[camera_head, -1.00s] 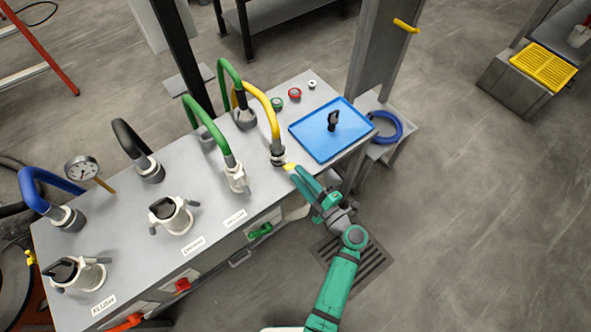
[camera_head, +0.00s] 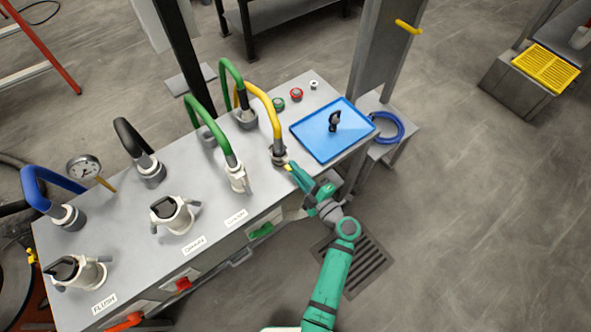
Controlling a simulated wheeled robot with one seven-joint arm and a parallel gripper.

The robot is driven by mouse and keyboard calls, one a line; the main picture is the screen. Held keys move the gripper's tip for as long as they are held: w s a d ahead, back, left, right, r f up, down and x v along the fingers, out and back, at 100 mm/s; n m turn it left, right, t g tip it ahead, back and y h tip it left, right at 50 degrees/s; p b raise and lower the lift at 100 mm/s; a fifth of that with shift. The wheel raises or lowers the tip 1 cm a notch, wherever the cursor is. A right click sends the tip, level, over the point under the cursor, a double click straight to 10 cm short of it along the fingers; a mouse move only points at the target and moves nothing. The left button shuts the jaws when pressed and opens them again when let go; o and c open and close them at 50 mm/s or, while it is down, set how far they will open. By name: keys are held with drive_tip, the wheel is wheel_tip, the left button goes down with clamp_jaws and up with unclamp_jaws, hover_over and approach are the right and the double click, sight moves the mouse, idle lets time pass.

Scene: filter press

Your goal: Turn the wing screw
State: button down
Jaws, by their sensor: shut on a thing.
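The yellow hose (camera_head: 266,101) arches down to a dark and grey coupling (camera_head: 279,156) near the front edge of the grey bench. My green gripper (camera_head: 288,167) reaches in from the lower right, with its yellowish tips at the front right side of this coupling. The gripper is shut on a small part there, which I take to be the wing screw. The wing screw itself is too small and too covered by the fingers to make out, and its turn angle cannot be told.
A blue tray (camera_head: 312,143) with a black object (camera_head: 334,120) lies right of the coupling. A green hose (camera_head: 213,133) ends in a white fitting (camera_head: 236,177) close on the left. Red (camera_head: 296,93) and green (camera_head: 278,104) round parts sit behind. Open floor lies right.

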drive_tip(key=shift+d, duration=0.2)
drive_tip(key=shift+a+r+m, duration=0.1)
drive_tip(key=shift+m, duration=0.5)
